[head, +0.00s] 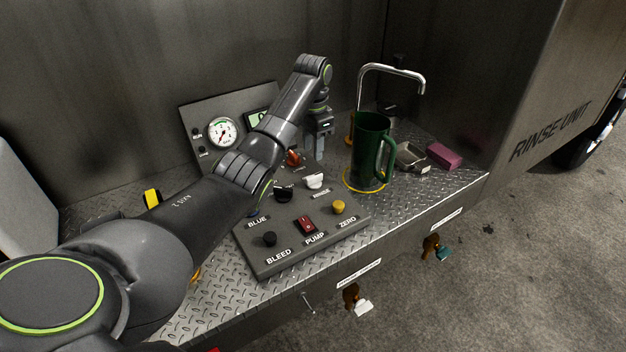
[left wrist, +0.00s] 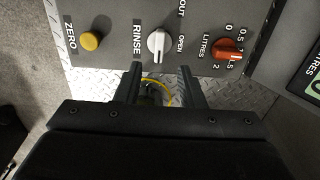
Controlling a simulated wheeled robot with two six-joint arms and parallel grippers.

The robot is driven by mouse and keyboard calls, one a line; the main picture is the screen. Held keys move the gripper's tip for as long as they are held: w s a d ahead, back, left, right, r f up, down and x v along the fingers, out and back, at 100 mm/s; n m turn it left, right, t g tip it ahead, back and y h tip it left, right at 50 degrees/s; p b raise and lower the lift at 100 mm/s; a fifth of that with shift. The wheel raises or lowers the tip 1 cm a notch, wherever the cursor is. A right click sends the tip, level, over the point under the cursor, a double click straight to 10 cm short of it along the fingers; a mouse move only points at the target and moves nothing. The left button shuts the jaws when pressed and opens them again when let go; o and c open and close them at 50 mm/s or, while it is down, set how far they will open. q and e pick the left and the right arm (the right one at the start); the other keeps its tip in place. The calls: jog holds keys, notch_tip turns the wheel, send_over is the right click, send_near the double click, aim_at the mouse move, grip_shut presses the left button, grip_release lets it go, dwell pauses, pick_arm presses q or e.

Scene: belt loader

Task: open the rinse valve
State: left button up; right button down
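The rinse valve is a white knob (head: 315,181) on the sloped grey control panel, beside the RINSE label. In the left wrist view the white knob (left wrist: 158,42) has its narrow grip pointing down the picture, with an OPEN label to its right. My left gripper (head: 315,150) hangs above the panel's far right edge, behind the knob in the head view. In the left wrist view its two fingers (left wrist: 160,72) are apart and empty, below the knob and not touching it. My right gripper is not in view.
An orange LITRES knob (left wrist: 229,52) and a yellow ZERO button (head: 339,207) flank the knob. A red PUMP switch (head: 306,224) is nearer. A pink sponge (head: 444,156) lies farther right.

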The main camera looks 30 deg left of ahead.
aim_at(313, 176)
pick_arm(q)
notch_tip(313, 176, down, 9)
jog(key=shift+f+p, duration=0.2)
jog(key=shift+p, duration=0.4)
grip_shut()
